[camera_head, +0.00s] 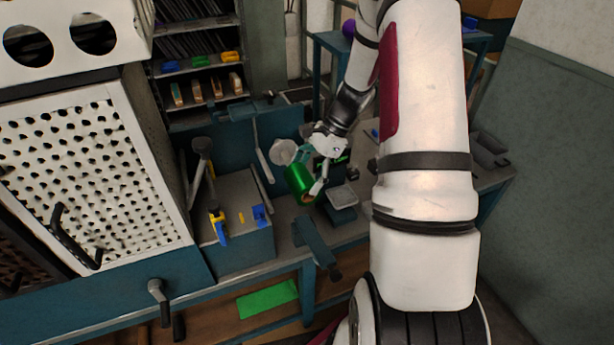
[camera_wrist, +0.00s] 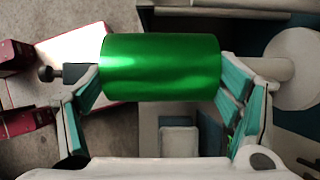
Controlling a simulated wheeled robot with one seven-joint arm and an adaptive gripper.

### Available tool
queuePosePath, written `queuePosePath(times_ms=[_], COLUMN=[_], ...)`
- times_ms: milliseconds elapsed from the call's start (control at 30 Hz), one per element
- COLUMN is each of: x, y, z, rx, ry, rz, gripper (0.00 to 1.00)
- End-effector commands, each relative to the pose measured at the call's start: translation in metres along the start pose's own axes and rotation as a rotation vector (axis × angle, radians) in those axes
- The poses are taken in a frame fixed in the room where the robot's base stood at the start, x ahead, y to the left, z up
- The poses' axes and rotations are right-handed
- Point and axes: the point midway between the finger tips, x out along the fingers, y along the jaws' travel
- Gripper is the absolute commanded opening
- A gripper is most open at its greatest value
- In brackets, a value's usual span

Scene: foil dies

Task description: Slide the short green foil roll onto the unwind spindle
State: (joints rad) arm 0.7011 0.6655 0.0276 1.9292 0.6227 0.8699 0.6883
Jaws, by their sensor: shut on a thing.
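The short green foil roll (camera_head: 299,181) is a shiny metallic green cylinder. It also lies across the middle of the wrist view (camera_wrist: 160,68). My gripper (camera_head: 310,173) is shut on it, with a teal-padded finger at each end of the roll. The unwind spindle (camera_wrist: 267,69) shows as a pale rod joined to a round white flange, just beyond the right finger and roughly in line with the roll. The flange (camera_head: 283,152) is behind the roll in the head view.
A blue-grey bench (camera_head: 350,237) carries the machine. A perforated white cabinet (camera_head: 90,165) fills the far left. A dark knobbed part (camera_wrist: 62,73) is near the left finger.

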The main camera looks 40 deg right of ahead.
Motion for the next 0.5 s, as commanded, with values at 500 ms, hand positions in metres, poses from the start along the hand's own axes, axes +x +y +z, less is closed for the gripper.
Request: queuePosePath(times_ms=[500], x=[0.0], y=[-0.012], z=[0.0], rx=[-0.001], ry=[-0.001], rz=[0.0], gripper=[0.43])
